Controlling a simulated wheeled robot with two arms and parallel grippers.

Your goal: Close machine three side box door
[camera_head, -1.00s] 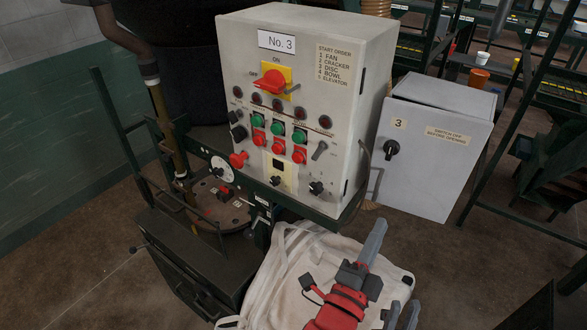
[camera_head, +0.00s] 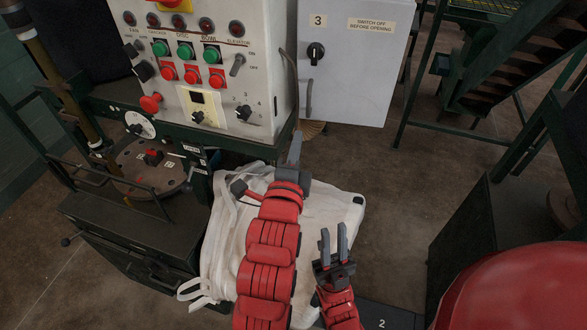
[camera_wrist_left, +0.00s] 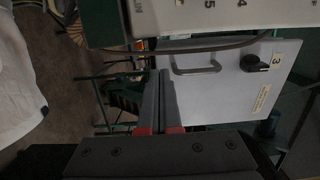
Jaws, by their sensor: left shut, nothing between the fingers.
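The grey-white side box door (camera_head: 355,70) is at the top of the head view, right of the control panel. It bears a "3", a "SWITCH OFF BEFORE OPENING" label, a black knob (camera_head: 316,52) and a bar handle (camera_head: 308,98) low on its left edge. I cannot tell how far it stands open. My left gripper (camera_head: 296,143) is shut and empty, just below the handle in the picture. In the left wrist view the door (camera_wrist_left: 215,98) lies beyond the fingers, with the handle (camera_wrist_left: 196,66) ahead, apart from them. My right gripper (camera_head: 333,240) is open and empty, lower right.
The control panel (camera_head: 207,108) with its buttons stands close left of my left gripper. A white bulk bag (camera_head: 228,235) lies below my left arm. Dark machine frames stand left and right. Bare floor (camera_head: 400,180) is open below the door.

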